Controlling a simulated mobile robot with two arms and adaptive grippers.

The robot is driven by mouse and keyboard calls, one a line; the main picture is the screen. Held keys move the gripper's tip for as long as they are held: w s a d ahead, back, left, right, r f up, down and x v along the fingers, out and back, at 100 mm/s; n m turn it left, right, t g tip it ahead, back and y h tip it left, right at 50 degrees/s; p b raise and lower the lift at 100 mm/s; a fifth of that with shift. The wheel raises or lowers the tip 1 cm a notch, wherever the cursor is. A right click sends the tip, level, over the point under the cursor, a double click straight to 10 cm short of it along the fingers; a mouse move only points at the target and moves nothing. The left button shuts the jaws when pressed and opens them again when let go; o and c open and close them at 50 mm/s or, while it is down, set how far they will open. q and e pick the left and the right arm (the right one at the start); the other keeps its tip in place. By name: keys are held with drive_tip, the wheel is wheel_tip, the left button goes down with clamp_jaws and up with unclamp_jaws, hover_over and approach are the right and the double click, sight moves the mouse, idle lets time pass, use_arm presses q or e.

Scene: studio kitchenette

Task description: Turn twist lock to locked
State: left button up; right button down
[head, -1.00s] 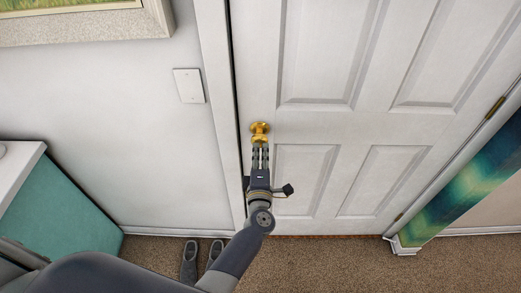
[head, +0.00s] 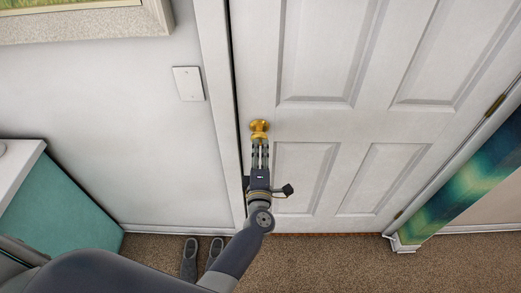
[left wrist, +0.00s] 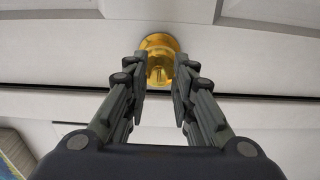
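The twist lock shows as a round brass fitting (head: 259,126) near the left edge of a white panelled door (head: 305,115). In the left wrist view the brass piece (left wrist: 158,48) has a round plate and a smaller part standing out from it. My left gripper (head: 260,143) is just in front of and below it in the head view. In the left wrist view its two fingers (left wrist: 163,82) are apart, with the brass piece showing in the gap between their tips. I see no clear contact. My right gripper is not in view.
A switch plate (head: 188,84) is on the wall left of the door frame. A teal cabinet (head: 62,215) with a white top stands at the lower left. A pair of grey shoes (head: 201,257) lies on the brown carpet near my arm.

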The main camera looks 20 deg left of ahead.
use_arm(q)
drive_tip(key=v, duration=1.1)
drive_tip(key=shift+s, duration=0.25)
drive_tip(key=shift+d, duration=0.15)
drive_tip(key=s+d+f+m+g+h+b, duration=0.15)
drive_tip(key=s+f+m, duration=0.3)
drive_tip(key=f, duration=0.55)
drive_tip(key=s+d+f+m+g+h, duration=0.1)
drive_tip(key=s+f+m+g+h, duration=0.2)
drive_tip(key=f+m, duration=0.5)
drive_tip(key=s+d+f+m+g+h+b, duration=0.1)
drive_tip(key=s+f+m+g+h, duration=0.2)
drive_tip(key=f, duration=0.9)
drive_tip(key=s+a+f+m+g, duration=0.2)
drive_tip(key=s+f, duration=0.4)
drive_tip(key=s, duration=0.3)
drive_tip(key=s+a+f+m+g+y+b, duration=0.1)
drive_tip(key=s+a+f+m+g, duration=0.2)
drive_tip(key=s+a+f, duration=0.3)
drive_tip(key=s+a+f+m+g+y, duration=0.1)
drive_tip(key=s+a+f+m+g, duration=0.2)
drive_tip(key=s+f, duration=0.4)
drive_tip(key=s+a+g, duration=0.1)
drive_tip(key=s+a, duration=0.1)
drive_tip(key=s, duration=0.4)
drive_tip(key=shift+s+a, duration=0.35)
drive_tip(key=shift+f+y, duration=0.1)
drive_tip(key=shift+y, duration=0.15)
